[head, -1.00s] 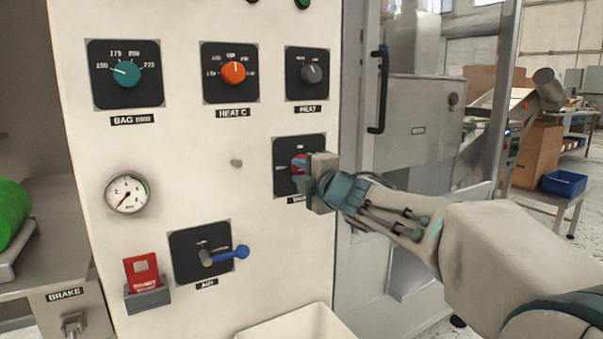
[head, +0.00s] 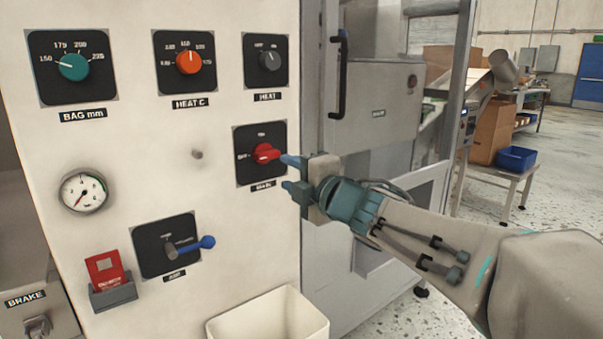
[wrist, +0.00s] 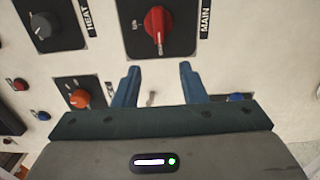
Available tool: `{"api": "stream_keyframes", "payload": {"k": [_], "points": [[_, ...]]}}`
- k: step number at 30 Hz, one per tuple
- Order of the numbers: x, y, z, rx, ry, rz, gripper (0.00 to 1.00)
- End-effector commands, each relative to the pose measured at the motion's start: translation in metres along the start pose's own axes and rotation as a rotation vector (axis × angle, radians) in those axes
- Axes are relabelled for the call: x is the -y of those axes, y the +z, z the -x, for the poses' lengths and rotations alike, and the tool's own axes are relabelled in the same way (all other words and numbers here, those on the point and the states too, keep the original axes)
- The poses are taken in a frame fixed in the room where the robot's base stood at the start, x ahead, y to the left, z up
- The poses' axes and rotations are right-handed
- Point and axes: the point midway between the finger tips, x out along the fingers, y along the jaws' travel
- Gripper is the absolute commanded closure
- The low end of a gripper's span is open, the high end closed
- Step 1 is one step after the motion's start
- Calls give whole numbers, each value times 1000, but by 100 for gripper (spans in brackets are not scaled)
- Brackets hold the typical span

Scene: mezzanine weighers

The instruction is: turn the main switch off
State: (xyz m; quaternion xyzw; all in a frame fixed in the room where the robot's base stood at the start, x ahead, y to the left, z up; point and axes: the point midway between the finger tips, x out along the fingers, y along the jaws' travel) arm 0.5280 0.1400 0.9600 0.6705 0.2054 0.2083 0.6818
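The main switch is a red knob (head: 266,153) on a black plate (head: 247,175) labelled MAIN. In the wrist view the red knob (wrist: 157,24) is at the top centre, and its white pointer line points down in that picture, which is toward the left mark of the plate in the head view. The small lettering there looks like OFF but is hard to read. My gripper (head: 288,173) is just right of and in front of the knob, apart from it. In the wrist view my gripper (wrist: 159,78) has its two blue fingers spread with nothing between them.
A teal knob (head: 73,66), an orange knob (head: 189,62) and a grey knob (head: 270,61) are above. A cream bin (head: 268,325) stands below. A door handle (head: 339,75) is upper right.

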Motion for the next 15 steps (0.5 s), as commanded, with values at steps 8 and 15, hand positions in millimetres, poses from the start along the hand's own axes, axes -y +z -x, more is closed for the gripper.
{"api": "stream_keyframes", "payload": {"k": [8,15], "points": [[0,1,30,2,0,0,62],[1,0,33,1,0,-1,62]]}}
